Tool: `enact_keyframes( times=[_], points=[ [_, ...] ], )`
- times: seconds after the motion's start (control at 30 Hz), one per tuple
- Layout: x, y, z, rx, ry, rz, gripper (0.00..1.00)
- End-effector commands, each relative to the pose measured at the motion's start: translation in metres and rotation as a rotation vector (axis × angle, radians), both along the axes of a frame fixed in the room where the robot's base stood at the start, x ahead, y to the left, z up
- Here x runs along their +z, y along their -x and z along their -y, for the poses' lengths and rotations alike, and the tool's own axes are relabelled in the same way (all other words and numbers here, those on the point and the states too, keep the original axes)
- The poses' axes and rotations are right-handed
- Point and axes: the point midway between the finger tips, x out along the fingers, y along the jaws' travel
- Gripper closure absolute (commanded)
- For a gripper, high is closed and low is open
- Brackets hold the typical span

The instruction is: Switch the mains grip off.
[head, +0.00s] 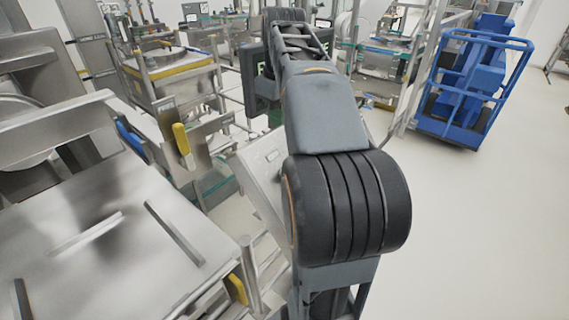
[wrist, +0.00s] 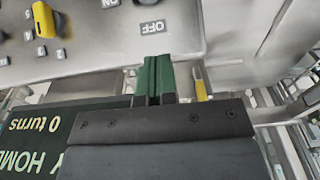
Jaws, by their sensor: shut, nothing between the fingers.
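In the wrist view my gripper (wrist: 153,78) has its two green fingers pressed together with nothing between them. The fingertips point at a grey metal panel (wrist: 200,22), just below an upside-down OFF label (wrist: 153,27). Part of an ON label (wrist: 111,3) shows at the top edge. A yellow grip (wrist: 45,20) sits on the panel at the upper left, apart from the fingers, with small number labels around it. I cannot tell whether it is the mains grip. In the head view my arm hides the gripper.
A dark display (wrist: 40,140) reading "0 turns" is left of the gripper in the wrist view. A yellow piece (wrist: 201,84) is right of the fingers. In the head view, steel machinery (head: 110,225) fills the left, a blue cart (head: 470,85) stands right, and the right floor is clear.

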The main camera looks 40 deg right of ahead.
Motion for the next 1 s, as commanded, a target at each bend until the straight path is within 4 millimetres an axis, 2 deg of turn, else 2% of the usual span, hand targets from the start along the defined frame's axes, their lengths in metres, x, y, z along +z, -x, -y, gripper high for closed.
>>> enact_keyframes(
  times=[0.17,0.27,0.7,1.0],
  points=[
    [-0.009,-0.001,0.000,0.000,-0.001,-0.001,1.00],
    [-0.022,-0.002,-0.001,0.000,-0.001,-0.001,1.00],
    [-0.102,-0.008,-0.002,0.000,-0.001,-0.002,1.00],
    [-0.125,0.013,0.002,-0.001,0.000,0.000,1.00]
  ],
)
